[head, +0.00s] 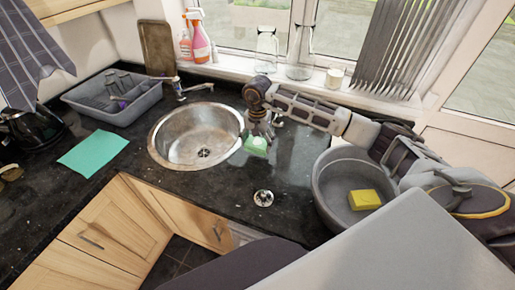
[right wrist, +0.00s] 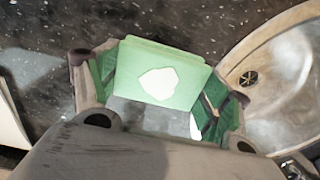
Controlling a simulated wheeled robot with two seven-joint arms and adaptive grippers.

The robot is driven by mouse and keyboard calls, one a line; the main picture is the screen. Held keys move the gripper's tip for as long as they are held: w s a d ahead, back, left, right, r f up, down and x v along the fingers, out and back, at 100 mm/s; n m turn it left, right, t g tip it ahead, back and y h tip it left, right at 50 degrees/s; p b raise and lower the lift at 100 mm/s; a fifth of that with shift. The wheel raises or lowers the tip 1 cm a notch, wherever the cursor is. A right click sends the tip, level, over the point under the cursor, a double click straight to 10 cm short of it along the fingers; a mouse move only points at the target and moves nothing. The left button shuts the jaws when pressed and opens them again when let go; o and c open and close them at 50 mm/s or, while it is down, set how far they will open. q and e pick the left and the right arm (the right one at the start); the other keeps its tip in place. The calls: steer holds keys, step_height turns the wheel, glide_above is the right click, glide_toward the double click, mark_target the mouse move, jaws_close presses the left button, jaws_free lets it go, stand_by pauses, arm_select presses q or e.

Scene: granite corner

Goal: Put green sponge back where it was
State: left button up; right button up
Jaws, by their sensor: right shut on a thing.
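The green sponge (head: 256,146) is held in my right gripper (head: 259,137), over the dark counter just right of the round sink. In the right wrist view the sponge (right wrist: 190,75) sits between the two green-padded fingers, with a pale patch on its face. The fingers of the right gripper (right wrist: 158,92) are shut on its sides. I cannot tell how high the sponge is above the counter. My left gripper is not in view.
The steel sink (head: 178,140) is empty. A grey tub (head: 326,190) at the right holds a yellow sponge (head: 364,199). A teal cloth (head: 93,152) lies left, near a grey dish rack (head: 128,113). A small round metal piece (head: 263,198) lies on the counter. Glass jars (head: 266,52) stand on the sill.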

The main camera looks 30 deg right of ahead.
mark_target(257, 149)
steer(key=shift+f, duration=0.25)
steer(key=shift+f+p, duration=0.4)
steer(key=shift+f, duration=1.3)
steer(key=shift+f, duration=0.2)
steer(key=o, duration=1.1)
steer(key=shift+c, duration=0.2)
steer(key=shift+r, duration=0.2)
steer(key=shift+r+b, duration=1.35)
steer(key=shift+r, duration=4.65)
